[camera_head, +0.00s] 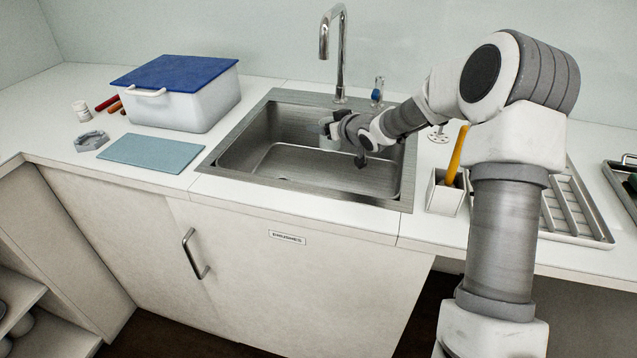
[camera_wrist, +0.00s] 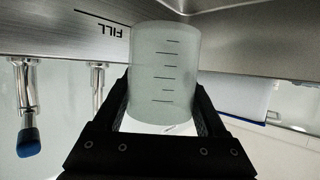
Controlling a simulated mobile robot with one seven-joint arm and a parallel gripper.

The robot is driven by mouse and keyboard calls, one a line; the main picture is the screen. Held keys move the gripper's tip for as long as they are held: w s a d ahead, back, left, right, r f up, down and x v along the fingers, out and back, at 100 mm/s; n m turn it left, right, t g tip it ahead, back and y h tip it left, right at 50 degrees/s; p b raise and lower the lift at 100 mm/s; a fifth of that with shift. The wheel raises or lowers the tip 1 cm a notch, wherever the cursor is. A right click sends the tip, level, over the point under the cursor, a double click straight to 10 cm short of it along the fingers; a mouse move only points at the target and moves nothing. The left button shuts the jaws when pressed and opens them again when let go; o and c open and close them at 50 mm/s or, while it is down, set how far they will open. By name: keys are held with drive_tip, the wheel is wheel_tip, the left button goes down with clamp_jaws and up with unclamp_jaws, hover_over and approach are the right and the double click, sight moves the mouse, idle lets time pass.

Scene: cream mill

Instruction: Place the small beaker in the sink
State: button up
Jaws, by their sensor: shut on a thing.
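The small beaker (camera_wrist: 165,75) is a frosted, greyish-green cup with dark graduation lines, seen between my gripper's fingers in the wrist view. My gripper (camera_wrist: 162,112) is shut on it, one dark finger on each side. In the head view my gripper (camera_head: 340,130) reaches into the steel sink (camera_head: 236,158) from the right, near its back wall. The beaker (camera_head: 326,124) shows only in part there, at the fingertips. Whether it touches the sink floor cannot be told.
A chrome faucet (camera_head: 341,60) rises behind the sink. A white bin with a blue lid (camera_head: 178,75) and a blue-grey mat (camera_head: 151,153) are to the left. A white holder (camera_head: 444,195) with a yellow-orange tool (camera_head: 457,155) stands at the sink's right, beside a tray (camera_head: 575,215).

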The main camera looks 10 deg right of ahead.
drive_tip(key=b, duration=0.4)
hover_over(325, 175)
wheel_tip(325, 175, down, 10)
drive_tip(key=shift+w+f, duration=0.1)
drive_tip(key=shift+f, duration=0.1)
drive_tip(key=shift+f+b, duration=0.4)
drive_tip(key=shift+f, duration=0.1)
drive_tip(key=o, duration=1.3)
drive_tip(key=shift+r, duration=0.1)
